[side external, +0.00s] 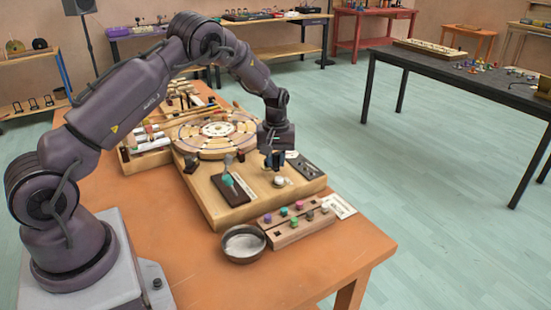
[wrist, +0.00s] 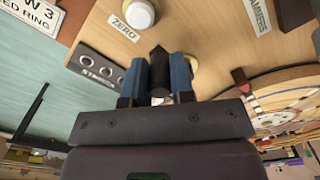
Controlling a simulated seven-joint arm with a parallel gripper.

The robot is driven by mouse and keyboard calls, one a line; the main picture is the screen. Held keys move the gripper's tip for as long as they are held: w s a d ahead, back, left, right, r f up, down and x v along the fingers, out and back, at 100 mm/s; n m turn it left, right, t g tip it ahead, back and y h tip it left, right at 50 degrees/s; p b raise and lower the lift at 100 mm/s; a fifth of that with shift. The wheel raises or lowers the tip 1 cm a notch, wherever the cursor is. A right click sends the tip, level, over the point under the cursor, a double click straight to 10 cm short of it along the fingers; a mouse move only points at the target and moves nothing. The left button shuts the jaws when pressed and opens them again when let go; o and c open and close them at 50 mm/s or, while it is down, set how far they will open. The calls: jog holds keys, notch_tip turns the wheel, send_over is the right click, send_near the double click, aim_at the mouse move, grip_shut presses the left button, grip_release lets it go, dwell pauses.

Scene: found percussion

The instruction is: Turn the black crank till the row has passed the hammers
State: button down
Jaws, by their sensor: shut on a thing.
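My gripper (wrist: 159,85) has its two blue fingers closed on a black upright piece with a pointed top, which looks like the handle of the black crank (wrist: 159,70). A pale brass disc shows behind it. In the side view my gripper (side external: 275,160) is low over the wooden board's right part; the crank is mostly hidden there. The round wooden wheel (side external: 216,130), with rings of small marks, lies on the board behind and left of the gripper; its edge also shows in the wrist view (wrist: 285,100). The row and hammers cannot be told clearly.
A white knob (wrist: 140,13) beside a ZERO label and a dark STEPS panel (wrist: 100,68) sit close to the gripper. A dark slab with a green-headed tool (side external: 230,187) lies on the board. A peg block (side external: 297,222) and round bowl (side external: 243,243) stand in front.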

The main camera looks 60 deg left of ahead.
aim_at(275, 154)
jog(key=c, duration=1)
grip_release()
jog(key=shift+o, duration=0.2)
notch_tip(275, 154, up, 13)
jog(key=shift+a, duration=0.1)
